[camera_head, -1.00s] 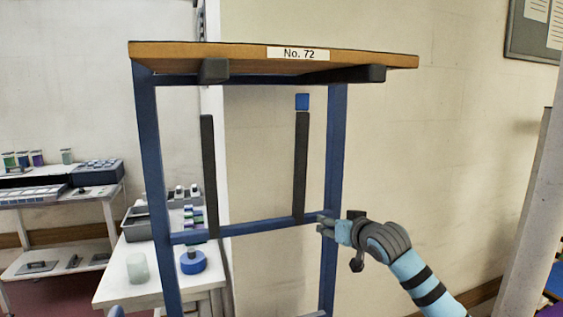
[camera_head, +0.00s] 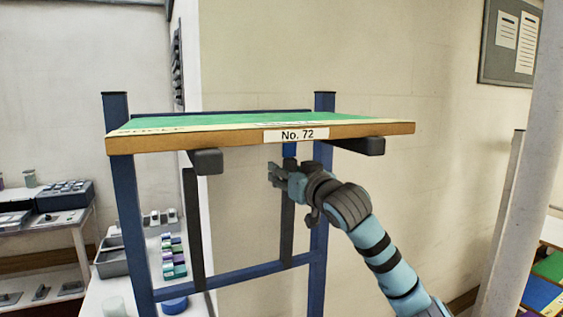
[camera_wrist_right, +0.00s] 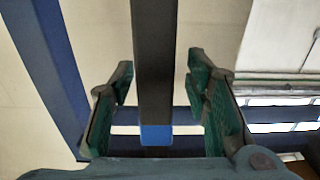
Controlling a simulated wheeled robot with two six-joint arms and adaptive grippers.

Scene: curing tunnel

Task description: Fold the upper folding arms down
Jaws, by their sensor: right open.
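A blue rack frame (camera_head: 126,215) carries two dark upright folding arms between its posts: a left one (camera_head: 193,235) and a right one (camera_head: 287,225). Both rise from the crossbar (camera_head: 235,275). The right one has a blue end (camera_head: 289,150) at its top, which also shows in the wrist view (camera_wrist_right: 156,135). My right gripper (camera_head: 276,176) is by the upper part of the right arm. In the wrist view my open right gripper (camera_wrist_right: 160,90) has one finger on each side of the dark bar, with gaps on both sides. My left gripper is out of view.
A wooden board (camera_head: 230,137) labelled No. 72, green on top, lies above on two dark horizontal supports (camera_head: 209,161), close over my right gripper. A white table (camera_head: 120,300) with bins and bottles stands behind left. A pale post (camera_head: 520,160) stands at right.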

